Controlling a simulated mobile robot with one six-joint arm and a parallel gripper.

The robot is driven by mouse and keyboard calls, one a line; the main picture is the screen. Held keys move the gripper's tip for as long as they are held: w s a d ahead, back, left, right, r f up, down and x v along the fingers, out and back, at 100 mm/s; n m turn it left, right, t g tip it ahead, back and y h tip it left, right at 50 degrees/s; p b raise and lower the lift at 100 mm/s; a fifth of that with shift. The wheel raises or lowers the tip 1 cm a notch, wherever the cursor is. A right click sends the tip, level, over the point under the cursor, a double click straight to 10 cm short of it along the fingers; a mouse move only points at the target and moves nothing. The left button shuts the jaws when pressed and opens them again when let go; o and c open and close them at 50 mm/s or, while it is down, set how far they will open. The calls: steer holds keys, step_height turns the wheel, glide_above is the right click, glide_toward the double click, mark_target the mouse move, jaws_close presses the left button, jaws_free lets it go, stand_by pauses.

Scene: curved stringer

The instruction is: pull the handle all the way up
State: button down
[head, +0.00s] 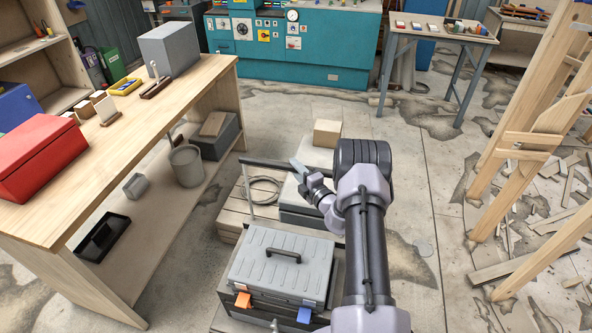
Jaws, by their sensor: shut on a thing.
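A dark bar handle (268,163) runs across at the far side of a low wooden platform, behind a grey toolbox. A thin pale upright rod (248,190) comes down from its left end. My gripper (301,171) is at the right part of the bar and shut on it. My wrist and arm hide the bar's right end and any rod there. The toolbox (275,262) has its own small dark carry handle (284,254) on its lid, with no gripper near it.
A coiled cable (263,188) lies on the platform (226,224). A cardboard box (327,133) stands on a grey case behind my gripper. A wooden workbench (190,100) is close on the left. Wooden frames (530,140) and scraps stand right. Floor (410,190) right of my arm is open.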

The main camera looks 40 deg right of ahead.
steer(key=shift+w+d+r, duration=0.1)
steer(key=shift+r, duration=0.25)
steer(key=c, duration=1.5)
jaws_free()
steer(key=shift+c, duration=0.2)
steer(key=o, duration=0.4)
steer(key=shift+c, duration=0.2)
steer(key=shift+f, duration=0.1)
steer(key=s+a+p, duration=0.1)
steer(key=s+p, duration=0.1)
steer(key=s, duration=1.5)
steer(key=shift+s+p, duration=0.25)
steer(key=shift+p, duration=0.05)
